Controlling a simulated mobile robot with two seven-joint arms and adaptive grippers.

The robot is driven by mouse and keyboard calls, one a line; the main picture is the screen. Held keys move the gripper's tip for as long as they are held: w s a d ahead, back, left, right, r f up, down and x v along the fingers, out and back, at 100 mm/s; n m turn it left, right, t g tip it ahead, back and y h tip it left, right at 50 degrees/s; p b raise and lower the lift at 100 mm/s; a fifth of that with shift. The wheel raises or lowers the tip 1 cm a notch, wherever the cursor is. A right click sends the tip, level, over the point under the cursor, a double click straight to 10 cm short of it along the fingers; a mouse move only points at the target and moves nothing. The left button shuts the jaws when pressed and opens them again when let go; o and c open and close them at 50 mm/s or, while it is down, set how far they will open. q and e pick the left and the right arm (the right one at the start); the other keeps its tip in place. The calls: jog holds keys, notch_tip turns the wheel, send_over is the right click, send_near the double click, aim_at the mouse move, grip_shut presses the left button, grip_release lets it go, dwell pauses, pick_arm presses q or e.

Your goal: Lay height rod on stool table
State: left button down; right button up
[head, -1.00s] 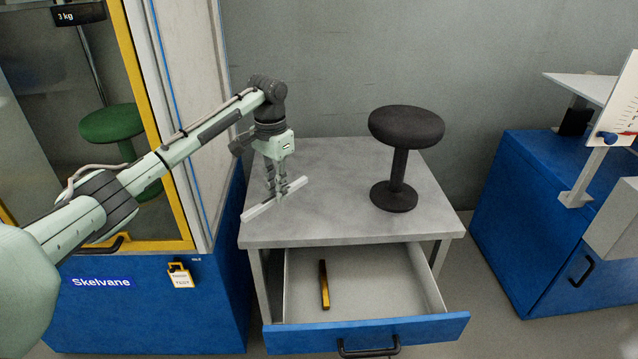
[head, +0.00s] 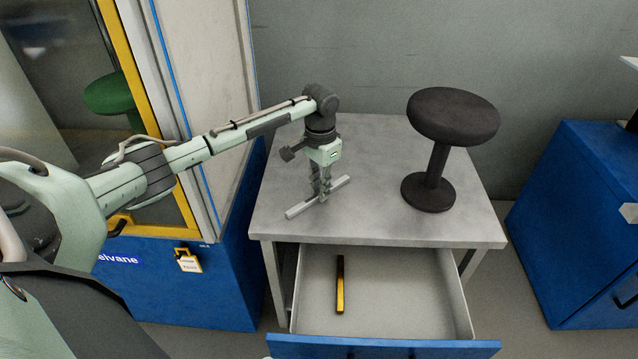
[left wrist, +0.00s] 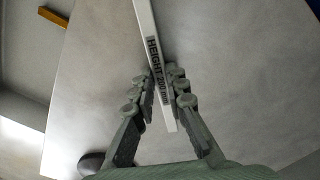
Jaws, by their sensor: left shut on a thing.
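The height rod (head: 299,211) is a thin pale bar. It lies level at or just above the left part of the grey stool table (head: 380,226); I cannot tell whether it touches the top. My left gripper (head: 322,196) points down and is shut on the rod near its middle. In the left wrist view the rod (left wrist: 147,27) reads "HEIGHT 200 mm" and passes between the fingertips (left wrist: 163,84). A black stool (head: 437,165) stands upright on the table, to the right of the rod. My right gripper does not show.
The table's drawer (head: 385,346) is pulled open and holds a yellow and black bar (head: 340,284). A blue cabinet with a glass door (head: 180,297) stands at the left, and another blue cabinet (head: 572,225) at the right. The table is clear between rod and stool.

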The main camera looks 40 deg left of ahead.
pick_arm(q)
jog(key=shift+r, duration=0.15)
jog(key=c, duration=2)
grip_release()
jog(key=shift+f, duration=0.2)
jog(key=o, duration=0.5)
jog(key=shift+c, duration=0.2)
